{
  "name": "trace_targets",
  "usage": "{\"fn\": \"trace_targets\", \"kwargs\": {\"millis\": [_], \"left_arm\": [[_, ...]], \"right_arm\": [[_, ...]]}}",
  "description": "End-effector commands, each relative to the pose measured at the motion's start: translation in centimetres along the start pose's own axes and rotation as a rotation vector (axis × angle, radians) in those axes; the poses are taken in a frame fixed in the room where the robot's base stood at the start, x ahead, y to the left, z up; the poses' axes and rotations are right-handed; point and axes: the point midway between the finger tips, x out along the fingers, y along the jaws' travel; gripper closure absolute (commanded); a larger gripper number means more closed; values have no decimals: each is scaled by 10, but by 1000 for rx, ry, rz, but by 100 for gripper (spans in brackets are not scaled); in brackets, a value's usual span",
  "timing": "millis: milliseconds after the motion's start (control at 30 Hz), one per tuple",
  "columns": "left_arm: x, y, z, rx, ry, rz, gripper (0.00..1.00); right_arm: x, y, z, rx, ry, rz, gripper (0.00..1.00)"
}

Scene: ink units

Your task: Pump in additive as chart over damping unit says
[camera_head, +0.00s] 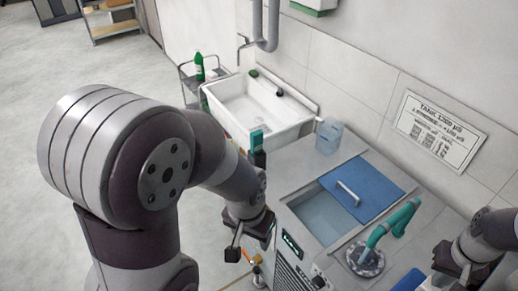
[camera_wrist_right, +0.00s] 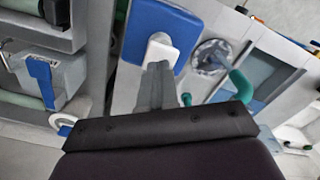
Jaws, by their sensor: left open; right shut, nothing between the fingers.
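The damping unit (camera_head: 290,218) is a grey metal cabinet with an open water basin (camera_head: 318,215), a blue lid (camera_head: 370,188) with a pale handle, and a teal curved spout (camera_head: 392,225) over a round drain. The chart (camera_head: 440,131) hangs on the wall above; its heading seems to begin "TANK", but the smaller lines are unreadable. My left gripper (camera_head: 248,240) is open and empty at the cabinet's front left. My right gripper (camera_head: 462,268) is shut and empty at the right. In the right wrist view, its fingers (camera_wrist_right: 155,87) are near a white part (camera_wrist_right: 161,50) on a blue panel (camera_wrist_right: 170,22); contact is unclear.
A translucent bluish jug (camera_head: 328,135) stands at the unit's back left. Beyond is a white sink (camera_head: 258,106), and a cart (camera_head: 190,85) with a green bottle (camera_head: 199,67). A teal-topped dark object (camera_head: 257,142) is partly behind my left arm. Open floor lies left.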

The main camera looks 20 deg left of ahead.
Motion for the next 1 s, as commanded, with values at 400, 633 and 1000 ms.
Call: {"fn": "trace_targets", "kwargs": {"millis": [400,633,1000], "left_arm": [[0,0,0,0,0,0,43],[4,0,0,0,0,0,43],[14,0,2,0,0,0,43]], "right_arm": [[0,0,0,0,0,0,100],[6,0,0,0,-1,0,100],[21,0,0,0,-1,0,100]]}}
